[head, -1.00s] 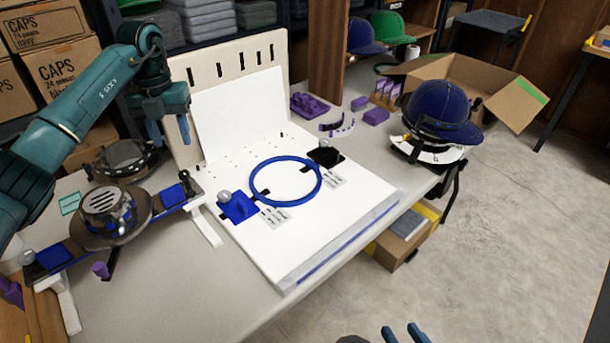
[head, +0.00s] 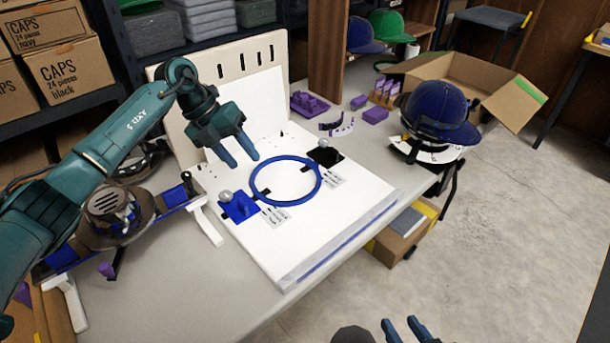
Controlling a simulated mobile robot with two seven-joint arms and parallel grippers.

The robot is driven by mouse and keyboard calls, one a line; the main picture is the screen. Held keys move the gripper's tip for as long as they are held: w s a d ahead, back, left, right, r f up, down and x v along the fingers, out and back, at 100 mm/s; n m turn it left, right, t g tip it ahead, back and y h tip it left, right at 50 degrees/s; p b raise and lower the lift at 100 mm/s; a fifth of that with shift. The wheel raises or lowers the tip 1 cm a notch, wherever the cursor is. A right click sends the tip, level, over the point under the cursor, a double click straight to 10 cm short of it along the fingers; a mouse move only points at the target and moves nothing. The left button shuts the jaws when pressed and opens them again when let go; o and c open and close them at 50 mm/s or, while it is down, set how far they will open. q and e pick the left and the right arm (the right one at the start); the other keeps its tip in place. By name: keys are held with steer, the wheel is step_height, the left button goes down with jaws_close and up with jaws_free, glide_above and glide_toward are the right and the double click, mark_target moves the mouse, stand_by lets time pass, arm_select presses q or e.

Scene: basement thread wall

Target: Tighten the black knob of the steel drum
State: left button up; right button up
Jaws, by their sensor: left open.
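The slotted steel drum (head: 112,212) sits at the left of the table in a blue-and-white cradle. A small upright black knob (head: 187,181) stands at the right end of the cradle's blue bar; whether it turns freely cannot be told. My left gripper (head: 241,160) is open and empty, its blue fingers pointing down above the white board, to the right of and above the knob in the picture. My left arm crosses in front of the drum's left side and hides part of the cradle. My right gripper (head: 405,330) is at the bottom edge, fingers apart and empty.
The white board (head: 330,222) carries a blue ring (head: 317,190), a blue block (head: 239,208) and a black block (head: 326,157). A pegboard (head: 240,68) stands behind. A navy cap (head: 437,110) and an open carton (head: 510,95) are at the right.

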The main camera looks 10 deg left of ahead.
arm_select(q)
steer(key=s+d+h+p, duration=0.1)
steer(key=s+d+h, duration=0.1)
steer(key=d+h, duration=0.2)
steer(key=s+d+h+p, duration=0.1)
steer(key=s+d+h, duration=0.2)
steer(key=d, duration=0.7)
steer(key=shift+s+d+f+n+t+h, duration=0.15)
steer(key=shift+d+n+t+h, duration=0.2)
steer(key=shift+h, duration=0.15)
